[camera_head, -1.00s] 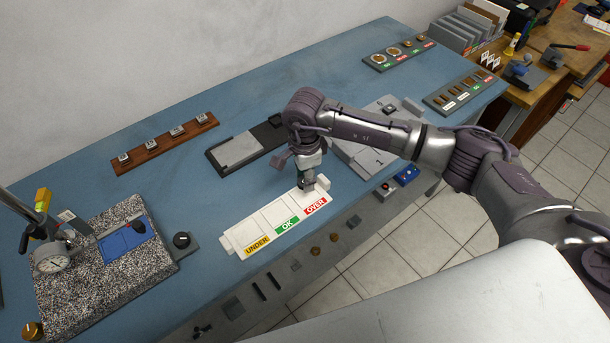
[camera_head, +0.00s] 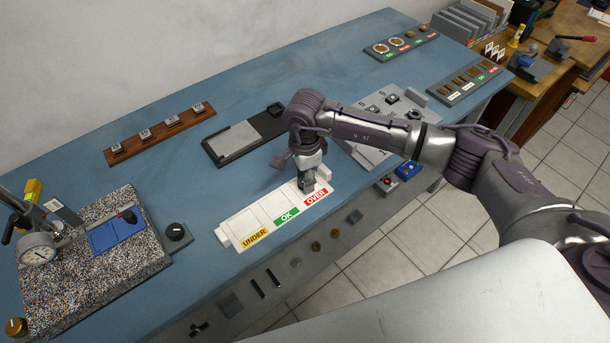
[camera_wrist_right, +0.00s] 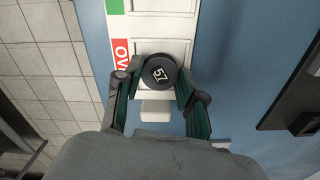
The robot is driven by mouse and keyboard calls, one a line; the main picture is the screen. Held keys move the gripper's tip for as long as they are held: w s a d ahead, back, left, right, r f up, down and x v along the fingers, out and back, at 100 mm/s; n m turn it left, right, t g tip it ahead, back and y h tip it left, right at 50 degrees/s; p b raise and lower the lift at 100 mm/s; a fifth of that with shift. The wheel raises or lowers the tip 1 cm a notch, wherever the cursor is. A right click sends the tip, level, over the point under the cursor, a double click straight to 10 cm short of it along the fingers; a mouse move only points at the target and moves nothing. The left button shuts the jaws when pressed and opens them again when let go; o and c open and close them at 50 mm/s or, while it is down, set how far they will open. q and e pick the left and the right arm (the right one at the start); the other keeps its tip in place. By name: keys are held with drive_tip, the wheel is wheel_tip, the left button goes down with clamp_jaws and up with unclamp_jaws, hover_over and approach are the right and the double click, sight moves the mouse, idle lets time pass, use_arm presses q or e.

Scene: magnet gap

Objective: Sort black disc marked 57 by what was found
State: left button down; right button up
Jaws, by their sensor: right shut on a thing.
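The black disc marked 57 (camera_wrist_right: 159,73) is between the fingers of my right gripper (camera_wrist_right: 157,82) in the right wrist view, its number facing the camera. My right gripper (camera_head: 308,188) is shut on it at the OVER compartment of the white sorting tray (camera_head: 228,232). The tray has UNDER, OK and OVER labels in yellow, green and red. The arm hides the disc in the head view. I cannot tell whether the disc touches the tray floor. My left gripper is not in view.
A granite plate (camera_head: 60,290) with a dial gauge (camera_head: 40,250) and a blue pad (camera_head: 117,235) stands at the left. A wooden rack (camera_head: 160,133) holds several small blocks behind. A grey numbered board (camera_head: 370,153) lies right of the gripper.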

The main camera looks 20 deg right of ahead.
drive_tip(key=shift+f+b, duration=0.2)
drive_tip(key=shift+b, duration=0.1)
idle(0.6)
drive_tip(key=o, duration=1.1)
drive_tip(key=shift+o, duration=0.2)
drive_tip(key=c, duration=0.5)
drive_tip(key=shift+r, duration=0.1)
drive_tip(key=shift+r+p, duration=1.2)
drive_tip(key=shift+r, duration=1)
